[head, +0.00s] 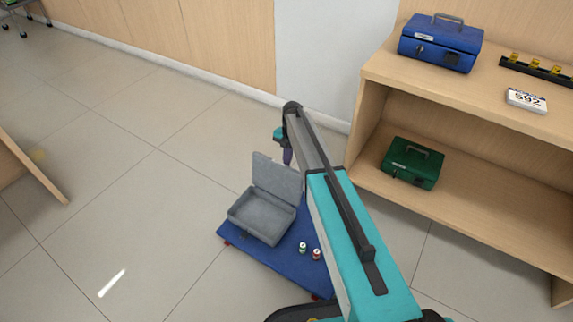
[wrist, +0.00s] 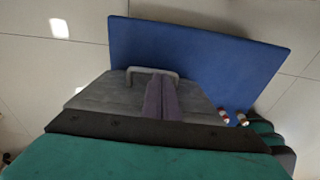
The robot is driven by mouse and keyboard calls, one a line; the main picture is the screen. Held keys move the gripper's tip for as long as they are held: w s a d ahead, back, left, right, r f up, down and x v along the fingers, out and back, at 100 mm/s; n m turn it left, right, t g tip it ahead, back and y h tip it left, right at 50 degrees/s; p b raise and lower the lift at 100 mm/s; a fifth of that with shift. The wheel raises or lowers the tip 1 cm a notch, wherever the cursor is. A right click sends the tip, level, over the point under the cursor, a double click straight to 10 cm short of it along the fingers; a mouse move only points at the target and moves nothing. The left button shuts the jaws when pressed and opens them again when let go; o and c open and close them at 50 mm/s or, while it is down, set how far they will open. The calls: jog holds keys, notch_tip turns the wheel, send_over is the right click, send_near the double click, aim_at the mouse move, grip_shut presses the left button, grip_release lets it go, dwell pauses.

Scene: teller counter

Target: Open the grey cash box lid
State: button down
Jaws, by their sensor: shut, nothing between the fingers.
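The grey cash box (head: 260,217) stands on a blue board, its empty tray showing. Its lid (head: 277,178) is open and stands roughly upright at the box's far side. In the wrist view the lid's outer face (wrist: 105,97) and its handle (wrist: 152,71) show. My gripper (head: 287,158) is at the lid's upper edge, on the far side. Its purple fingers are together and empty in the wrist view (wrist: 161,97), in front of the lid beside the handle. I cannot tell whether they touch the lid.
The blue board (head: 262,262) also carries two small rolls (head: 303,247) (head: 317,254) right of the box. A wooden counter (head: 460,110) at right holds a blue cash box (head: 440,42), a number card (head: 526,99) and a green cash box (head: 412,163).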

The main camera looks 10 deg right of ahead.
notch_tip(320, 180, up, 7)
jog(key=w+d+p, duration=0.1)
jog(key=p, duration=0.3)
jog(key=shift+d, duration=0.1)
jog(key=shift+r, duration=0.1)
dwell(0.4)
